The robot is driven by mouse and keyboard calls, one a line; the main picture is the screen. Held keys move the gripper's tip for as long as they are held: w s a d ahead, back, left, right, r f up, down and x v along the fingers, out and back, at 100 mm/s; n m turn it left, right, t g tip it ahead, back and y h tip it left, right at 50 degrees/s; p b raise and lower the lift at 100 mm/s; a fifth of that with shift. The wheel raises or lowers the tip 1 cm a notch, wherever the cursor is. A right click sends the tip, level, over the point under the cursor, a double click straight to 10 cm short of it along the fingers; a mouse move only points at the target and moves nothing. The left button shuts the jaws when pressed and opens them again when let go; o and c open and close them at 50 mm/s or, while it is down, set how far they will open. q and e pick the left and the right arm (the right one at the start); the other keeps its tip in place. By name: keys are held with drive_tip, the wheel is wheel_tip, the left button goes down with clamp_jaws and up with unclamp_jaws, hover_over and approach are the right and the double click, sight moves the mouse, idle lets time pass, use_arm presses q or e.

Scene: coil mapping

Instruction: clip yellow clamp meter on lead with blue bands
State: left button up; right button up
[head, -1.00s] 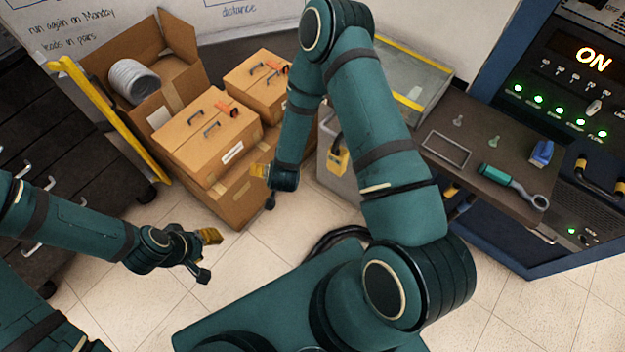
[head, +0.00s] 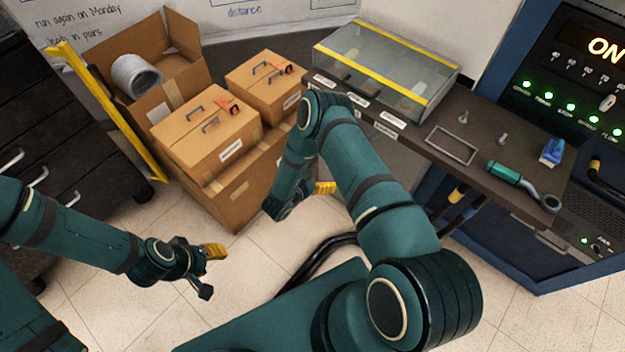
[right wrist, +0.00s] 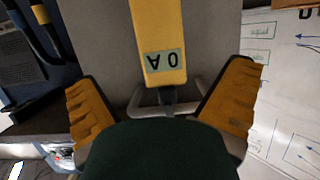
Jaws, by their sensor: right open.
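The yellow clamp meter (right wrist: 158,28) stands out against a grey surface in the right wrist view. Its small display (right wrist: 165,61) reads "0 A" upside down. My right gripper (right wrist: 163,88) is open, with one yellow pad on each side of the meter's lower end and gaps between. In the head view my right gripper (head: 303,196) is low beside the cardboard boxes, and my arm hides the meter. My left gripper (head: 208,272) is empty above the floor, its fingers apart. Dark leads with a yellow band (head: 458,195) hang under the bench; I cannot make out blue bands.
The bench (head: 400,153) carries a glass-topped case (head: 385,65), a teal-handled tool (head: 503,172) and a blue clamp (head: 551,152). Cardboard boxes (head: 205,135) stand behind the grippers. Black cables (head: 318,258) lie on the floor.

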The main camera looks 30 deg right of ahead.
drive_tip(key=shift+b+x, duration=0.7)
drive_tip(key=shift+x, duration=4.4)
drive_tip(key=c, duration=1.3)
drive_tip(key=shift+r, duration=0.1)
drive_tip(key=shift+r+p, duration=1.2)
drive_tip(key=shift+r, duration=0.35)
drive_tip(key=shift+a, duration=0.1)
